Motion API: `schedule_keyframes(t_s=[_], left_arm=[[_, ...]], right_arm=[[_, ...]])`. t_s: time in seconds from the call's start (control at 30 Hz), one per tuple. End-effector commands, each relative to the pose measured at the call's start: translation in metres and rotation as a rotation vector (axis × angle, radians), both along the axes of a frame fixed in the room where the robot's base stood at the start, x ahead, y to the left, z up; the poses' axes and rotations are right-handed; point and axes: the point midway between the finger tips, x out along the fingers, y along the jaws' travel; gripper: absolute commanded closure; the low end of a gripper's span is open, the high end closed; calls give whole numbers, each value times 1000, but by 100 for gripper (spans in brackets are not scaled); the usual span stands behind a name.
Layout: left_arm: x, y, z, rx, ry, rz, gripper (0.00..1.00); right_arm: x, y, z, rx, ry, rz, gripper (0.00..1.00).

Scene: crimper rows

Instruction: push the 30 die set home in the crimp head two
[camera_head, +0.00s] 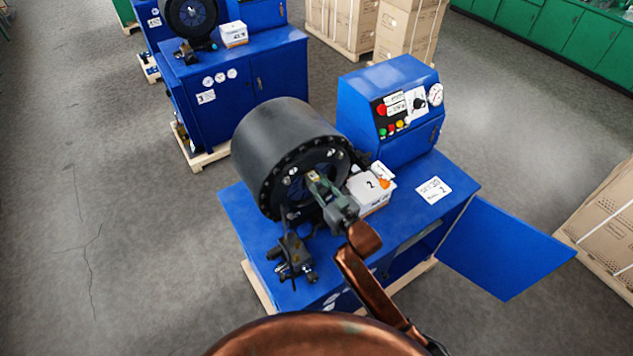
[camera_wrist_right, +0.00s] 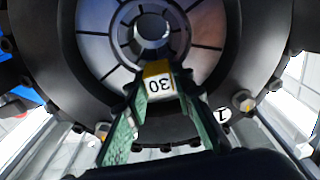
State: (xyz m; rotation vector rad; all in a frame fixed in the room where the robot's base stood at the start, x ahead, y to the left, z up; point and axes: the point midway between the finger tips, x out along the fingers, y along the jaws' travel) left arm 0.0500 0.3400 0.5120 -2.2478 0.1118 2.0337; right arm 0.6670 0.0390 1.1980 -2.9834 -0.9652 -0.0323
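The crimp head two (camera_head: 285,150) is a big black drum on a blue bench, its bolted front towards my right arm. In the right wrist view its face (camera_wrist_right: 95,45) fills the top, with dark segments around a round bore. My right gripper (camera_head: 316,183) is at the lower part of this face. Its green fingers (camera_wrist_right: 160,88) close on both sides of the 30 die set (camera_wrist_right: 160,83), a small block with a yellow top and a white "30" label, upside down in view. The die set lies just below the bore; how deep it sits is hidden. My left gripper is not in view.
A white box marked 2 (camera_head: 371,192) stands close right of the gripper. The blue control cabinet (camera_head: 385,105) is behind it. A dark grey fitting (camera_head: 293,258) is on the bench below the head. An open blue door (camera_head: 500,245) juts out right.

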Motion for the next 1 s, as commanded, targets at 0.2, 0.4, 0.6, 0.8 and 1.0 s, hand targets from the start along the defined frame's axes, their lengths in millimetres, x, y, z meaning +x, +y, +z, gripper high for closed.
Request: schedule_keyframes(t_s=[0.2, 0.4, 0.6, 0.8, 1.0], left_arm=[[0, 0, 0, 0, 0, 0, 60], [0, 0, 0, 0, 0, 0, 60], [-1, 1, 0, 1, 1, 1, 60], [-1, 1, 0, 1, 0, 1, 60], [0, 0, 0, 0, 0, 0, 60]], right_arm=[[0, 0, 1, 1, -1, 0, 62], [0, 0, -1, -2, 2, 0, 58], [-3, -4, -8, -7, 13, -3, 58], [-28, -21, -6, -6, 10, -1, 58], [-62, -46, -5, -4, 7, -2, 58]])
